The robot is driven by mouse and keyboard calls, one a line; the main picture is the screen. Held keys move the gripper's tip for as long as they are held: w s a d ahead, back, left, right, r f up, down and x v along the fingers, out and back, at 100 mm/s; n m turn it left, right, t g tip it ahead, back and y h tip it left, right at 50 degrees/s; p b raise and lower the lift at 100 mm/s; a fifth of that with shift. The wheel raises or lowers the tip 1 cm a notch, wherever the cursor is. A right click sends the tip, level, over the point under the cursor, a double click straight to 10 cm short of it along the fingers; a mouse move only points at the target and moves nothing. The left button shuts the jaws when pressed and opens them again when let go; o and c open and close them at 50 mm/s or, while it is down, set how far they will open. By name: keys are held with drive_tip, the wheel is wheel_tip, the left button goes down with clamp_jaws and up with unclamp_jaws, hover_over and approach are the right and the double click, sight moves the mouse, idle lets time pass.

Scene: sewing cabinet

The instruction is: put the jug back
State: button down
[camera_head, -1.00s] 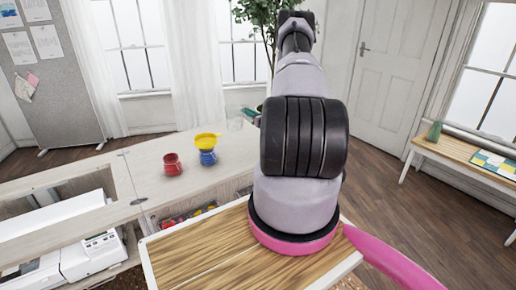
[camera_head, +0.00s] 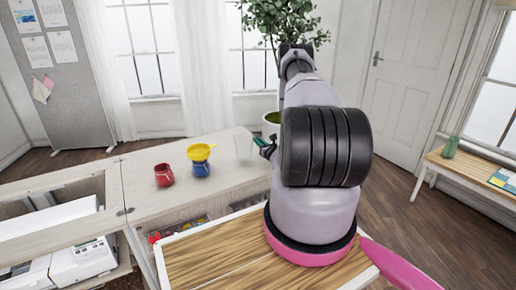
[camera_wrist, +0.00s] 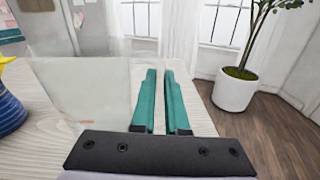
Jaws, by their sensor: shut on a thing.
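The jug is a clear glass vessel (camera_head: 243,148), faint against the pale cabinet top near its far right corner. In the wrist view the clear jug (camera_wrist: 90,92) fills the left side, upright, right beside my left finger. My gripper (camera_head: 265,148) has teal fingers, mostly hidden behind my arm in the head view. In the wrist view my gripper (camera_wrist: 160,85) is nearly closed, with a narrow gap, on the jug's right side. The gripped part, probably the handle, is too clear to make out. I cannot tell whether the jug's base touches the top.
A red jar (camera_head: 164,176) and a blue jar (camera_head: 202,169) with a yellow funnel (camera_head: 201,151) stand left of the jug on the cabinet top (camera_head: 150,205). A potted plant (camera_wrist: 236,88) stands on the floor beyond. A wooden side table (camera_head: 475,172) is at right.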

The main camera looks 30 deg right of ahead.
drive_tip(key=shift+f, duration=1.5)
drive_tip(key=c, duration=0.9)
unclamp_jaws()
drive_tip(key=shift+a+f, duration=0.1)
